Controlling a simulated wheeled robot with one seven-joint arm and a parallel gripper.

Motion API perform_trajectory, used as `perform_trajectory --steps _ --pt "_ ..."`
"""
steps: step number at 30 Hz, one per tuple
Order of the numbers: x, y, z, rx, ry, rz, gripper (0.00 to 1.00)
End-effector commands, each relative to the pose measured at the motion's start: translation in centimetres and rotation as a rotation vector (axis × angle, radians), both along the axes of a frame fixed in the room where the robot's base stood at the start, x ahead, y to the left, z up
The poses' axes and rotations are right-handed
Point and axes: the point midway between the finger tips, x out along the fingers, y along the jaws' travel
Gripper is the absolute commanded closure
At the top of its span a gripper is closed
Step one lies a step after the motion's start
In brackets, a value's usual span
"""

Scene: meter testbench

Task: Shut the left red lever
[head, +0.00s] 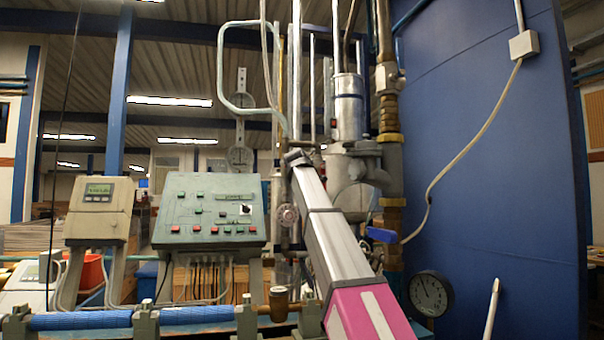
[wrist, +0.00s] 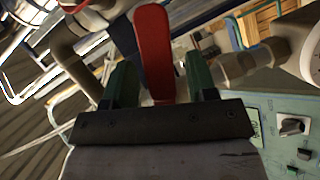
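The red lever (wrist: 155,45) shows in the wrist view as a flat handle, with its near end between the two green fingers of my gripper (wrist: 160,78). The fingers are apart, one on each side of it. A narrow gap shows on the right; contact on the left is hard to tell. In the head view my arm reaches up to the pipework in the middle. There the fingers and the red lever are hidden by the arm.
A green control box (head: 210,212) with buttons and a beige meter (head: 97,210) stand left of my arm. A blue lever (head: 381,235) and a round gauge (head: 430,293) are right of it. A large blue panel (head: 500,180) closes the right side. Vertical pipes crowd the middle.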

Motion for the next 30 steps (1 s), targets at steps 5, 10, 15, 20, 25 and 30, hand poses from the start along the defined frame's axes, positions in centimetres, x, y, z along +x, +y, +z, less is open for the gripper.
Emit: perform_trajectory --steps 5,10,15,20,25,30 --pt "-0.4 0.1 0.0 0.002 0.001 0.000 0.48" --pt "-2.1 0.3 0.1 0.002 0.001 0.000 0.48" --pt "-5.0 0.8 0.5 0.001 -0.001 0.001 0.48" --pt "-8.0 1.4 0.8 0.001 -0.002 0.001 0.48" --pt "-10.1 1.7 1.1 0.000 0.000 0.000 0.48" --pt "-10.6 1.9 1.3 -0.001 0.000 0.000 0.48"
